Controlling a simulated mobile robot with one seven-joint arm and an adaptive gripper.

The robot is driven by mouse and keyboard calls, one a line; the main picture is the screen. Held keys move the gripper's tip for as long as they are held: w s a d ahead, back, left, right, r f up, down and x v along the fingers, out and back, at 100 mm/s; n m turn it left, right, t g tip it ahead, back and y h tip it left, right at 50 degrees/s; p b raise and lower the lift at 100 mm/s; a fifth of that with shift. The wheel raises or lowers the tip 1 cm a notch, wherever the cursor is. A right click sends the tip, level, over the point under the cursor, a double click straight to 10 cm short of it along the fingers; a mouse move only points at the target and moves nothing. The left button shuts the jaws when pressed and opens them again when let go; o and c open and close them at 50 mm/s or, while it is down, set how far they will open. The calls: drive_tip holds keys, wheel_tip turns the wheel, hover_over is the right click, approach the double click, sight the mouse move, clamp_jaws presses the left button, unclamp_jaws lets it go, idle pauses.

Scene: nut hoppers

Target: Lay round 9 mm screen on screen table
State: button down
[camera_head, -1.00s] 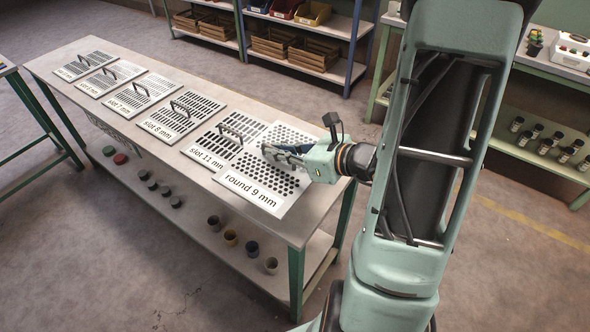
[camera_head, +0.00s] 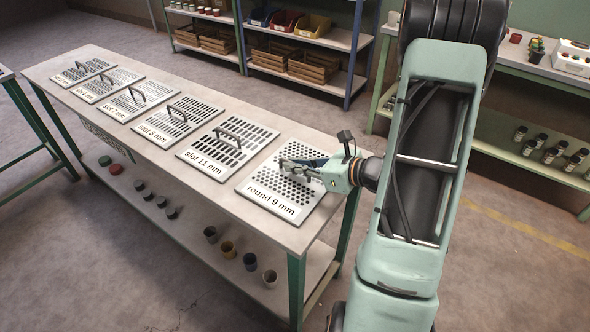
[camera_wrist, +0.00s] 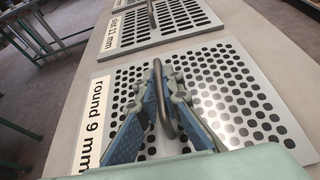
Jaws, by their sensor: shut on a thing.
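The round 9 mm screen (camera_head: 299,191) is a light grey square plate with round black holes, a printed label and a dark bar handle (camera_wrist: 163,115). My gripper (camera_head: 289,163) is shut on this handle, its blue-grey fingers on either side of the bar in the wrist view (camera_wrist: 164,78). The screen is level at the right end of the long screen table (camera_head: 270,224), beside the slot 11 mm screen (camera_head: 205,157) with a narrow gap between them. I cannot tell whether it touches the tabletop. Part of its far right side is hidden behind my gripper.
Several other slotted screens, such as the slot 8 mm screen (camera_head: 153,131), lie in a row to the left. Cups (camera_head: 250,262) stand on the lower shelf. Racks with crates (camera_head: 313,68) are behind, and a bench with jars (camera_head: 550,155) is at right.

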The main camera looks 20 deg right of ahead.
drive_tip(key=shift+r, duration=0.15)
drive_tip(key=c, duration=2.5)
unclamp_jaws()
drive_tip(key=shift+f, duration=0.2)
drive_tip(key=o, duration=0.4)
drive_tip(key=shift+r, duration=0.1)
drive_tip(key=shift+r, duration=0.15)
drive_tip(key=p+v, duration=0.1)
drive_tip(key=v, duration=1.1)
